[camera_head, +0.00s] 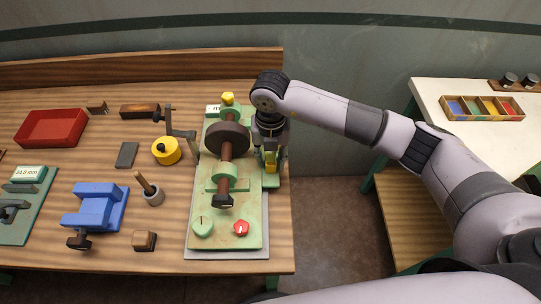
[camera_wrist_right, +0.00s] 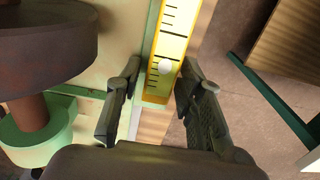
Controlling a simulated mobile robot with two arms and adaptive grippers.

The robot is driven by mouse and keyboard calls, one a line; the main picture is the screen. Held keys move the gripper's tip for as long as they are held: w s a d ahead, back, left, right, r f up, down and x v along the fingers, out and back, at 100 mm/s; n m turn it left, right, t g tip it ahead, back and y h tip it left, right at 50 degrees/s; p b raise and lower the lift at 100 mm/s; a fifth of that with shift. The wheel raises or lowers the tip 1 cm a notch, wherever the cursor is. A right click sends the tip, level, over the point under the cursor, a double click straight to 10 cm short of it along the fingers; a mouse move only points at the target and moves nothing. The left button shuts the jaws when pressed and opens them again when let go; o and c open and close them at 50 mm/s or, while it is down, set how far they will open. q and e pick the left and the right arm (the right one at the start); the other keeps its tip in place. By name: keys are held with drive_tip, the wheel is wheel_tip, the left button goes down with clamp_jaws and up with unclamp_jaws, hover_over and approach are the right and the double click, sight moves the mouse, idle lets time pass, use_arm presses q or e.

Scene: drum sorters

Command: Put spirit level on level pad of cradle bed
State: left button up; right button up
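The yellow spirit level (camera_wrist_right: 170,50), with black tick marks and a pale bubble, shows between the fingers of my right gripper (camera_wrist_right: 160,80) in the right wrist view. The fingers stand apart on either side of it, with a small gap visible at the left finger. In the head view my right gripper (camera_head: 270,150) points down at the right edge of the green cradle bed (camera_head: 215,236), over a small green pad (camera_head: 271,182) that juts out there. Yellow shows between the fingers. Contact between level and pad is partly hidden. My left gripper is not in view.
A brown rotor (camera_head: 227,137) lies on the cradle, close left of the gripper. A yellow reel (camera_head: 166,151), a blue vise (camera_head: 97,206) and a red tray (camera_head: 51,128) stand further left. The bench ends just right of the gripper; a white table (camera_head: 455,145) stands beyond a gap.

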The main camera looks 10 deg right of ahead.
drive_tip(key=shift+o, duration=0.9)
wheel_tip(320, 180, up, 12)
drive_tip(key=shift+w, duration=0.1)
